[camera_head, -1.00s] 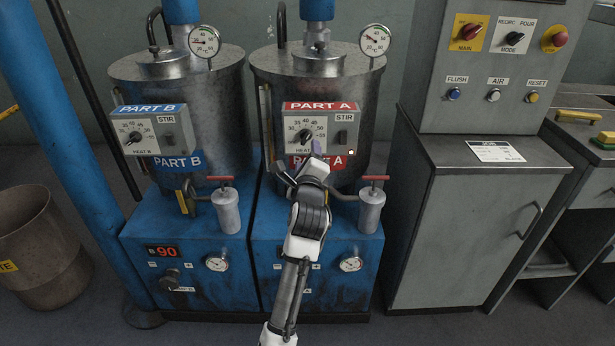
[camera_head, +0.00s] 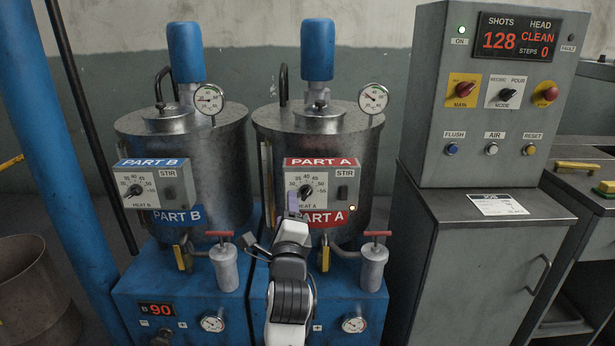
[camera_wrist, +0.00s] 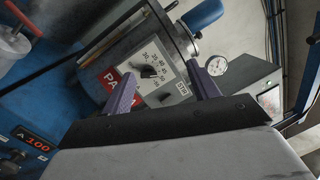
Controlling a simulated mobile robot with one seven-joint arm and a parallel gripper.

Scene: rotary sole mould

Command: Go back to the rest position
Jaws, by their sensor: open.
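The Part A heat panel (camera_wrist: 158,75), with a black knob and scale, shows beyond the fingers.
The Part B tank (camera_head: 205,135) stands to the left. A grey control cabinet (camera_head: 490,125) reads 128 shots, CLEAN and steps 0. Red-handled valves (camera_head: 375,234) stick out in front of the tanks. A bin (camera_head: 40,290) is at far left.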

